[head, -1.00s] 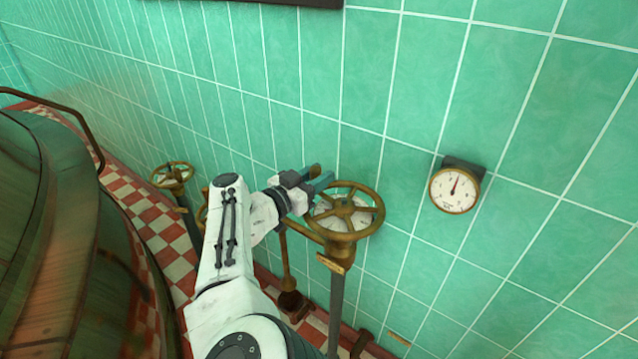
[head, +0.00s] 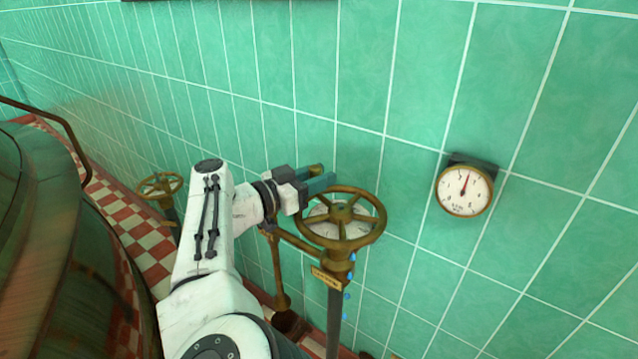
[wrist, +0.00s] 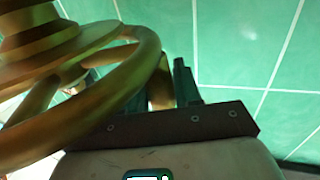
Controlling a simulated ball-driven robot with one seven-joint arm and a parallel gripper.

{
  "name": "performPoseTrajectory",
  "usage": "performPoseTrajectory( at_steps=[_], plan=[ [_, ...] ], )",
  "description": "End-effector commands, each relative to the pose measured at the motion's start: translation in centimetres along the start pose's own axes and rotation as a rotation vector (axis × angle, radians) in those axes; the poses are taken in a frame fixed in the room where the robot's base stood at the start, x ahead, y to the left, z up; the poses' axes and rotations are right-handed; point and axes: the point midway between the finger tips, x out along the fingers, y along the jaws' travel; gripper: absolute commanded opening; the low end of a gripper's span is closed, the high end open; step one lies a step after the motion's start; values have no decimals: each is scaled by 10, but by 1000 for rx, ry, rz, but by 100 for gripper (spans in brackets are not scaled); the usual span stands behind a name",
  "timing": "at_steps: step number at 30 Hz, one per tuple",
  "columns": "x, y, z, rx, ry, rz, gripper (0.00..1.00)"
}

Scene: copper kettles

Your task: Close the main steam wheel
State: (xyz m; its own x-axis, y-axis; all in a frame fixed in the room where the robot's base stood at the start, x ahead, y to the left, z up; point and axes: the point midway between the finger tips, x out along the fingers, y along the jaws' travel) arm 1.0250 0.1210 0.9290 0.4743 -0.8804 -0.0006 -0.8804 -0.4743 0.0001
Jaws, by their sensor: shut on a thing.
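The brass spoked wheel (head: 341,244) stands on a vertical pipe in front of the tiled wall, with a pale dial under its spokes. A small brass plate (head: 326,278) hangs below it; its lettering is too small to read. I cannot tell how far the wheel is turned.
A round gauge (head: 465,190) with a red needle is on the wall at right. A smaller brass wheel (head: 159,186) stands at left. A large copper kettle (head: 60,240) with a rail fills the left side. Small blue drops (head: 347,296) show beside the pipe.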

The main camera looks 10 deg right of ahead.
Motion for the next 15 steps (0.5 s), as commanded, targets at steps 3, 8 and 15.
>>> performPoseTrajectory(
  at_steps=[3, 8, 15],
  plan=[
    [-4, -5, -2, 6, 6, -1, 0],
    [-6, -4, -3, 6, 6, 20, 0],
    [-8, -2, -3, 5, 6, 51, 0]
  ],
)
